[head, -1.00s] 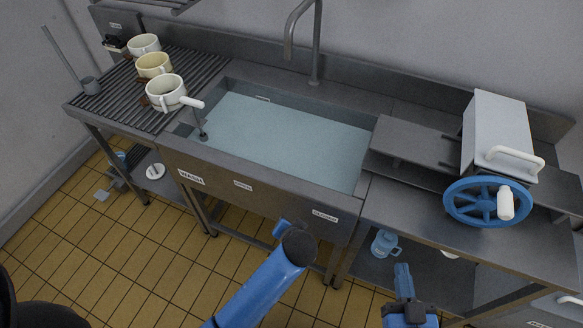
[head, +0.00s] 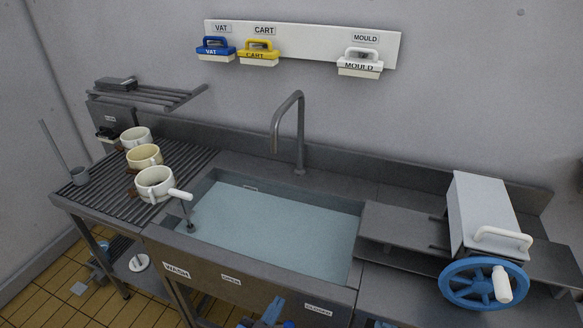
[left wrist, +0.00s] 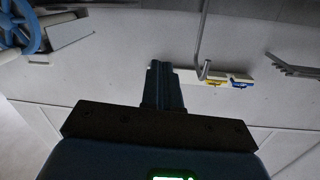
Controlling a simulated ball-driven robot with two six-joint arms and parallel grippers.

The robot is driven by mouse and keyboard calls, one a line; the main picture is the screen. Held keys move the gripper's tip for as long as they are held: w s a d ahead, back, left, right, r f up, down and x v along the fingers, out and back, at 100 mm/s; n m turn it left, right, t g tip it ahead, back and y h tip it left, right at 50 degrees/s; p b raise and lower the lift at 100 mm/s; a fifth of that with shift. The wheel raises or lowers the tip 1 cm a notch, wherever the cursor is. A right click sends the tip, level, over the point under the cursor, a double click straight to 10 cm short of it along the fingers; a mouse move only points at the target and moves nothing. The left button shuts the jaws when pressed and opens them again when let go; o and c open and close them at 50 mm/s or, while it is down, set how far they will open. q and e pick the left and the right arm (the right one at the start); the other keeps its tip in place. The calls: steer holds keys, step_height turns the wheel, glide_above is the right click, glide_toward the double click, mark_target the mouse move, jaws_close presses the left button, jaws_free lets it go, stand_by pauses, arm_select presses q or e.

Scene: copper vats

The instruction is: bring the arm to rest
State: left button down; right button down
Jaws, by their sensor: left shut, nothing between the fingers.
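My left gripper (left wrist: 162,72) shows in the left wrist view as two blue fingers closed together with nothing between them. It is clear of every object there, with the wall behind it. In the head view a small blue part of my arm shows at the bottom edge, in front of the sink (head: 230,280); most of the arm is out of frame. My right gripper is not in view.
The sink holds water under a tall tap (head: 297,135). Several mugs stand on the ribbed drainboard (head: 192,160). A white box (head: 483,215) with a blue handwheel (head: 460,287) is at right. Brushes hang on a wall rack (head: 310,47).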

arm_select(q)
steer(key=s+a+r+n+t+y, duration=0.1)
steer(key=s+a+n+y, duration=0.5)
steer(key=s+a, duration=0.9)
steer(key=a+t+y, duration=0.1)
steer(key=a, duration=0.1)
steer(key=shift+a+r+n, duration=0.15)
steer(key=shift+a+n, duration=0.15)
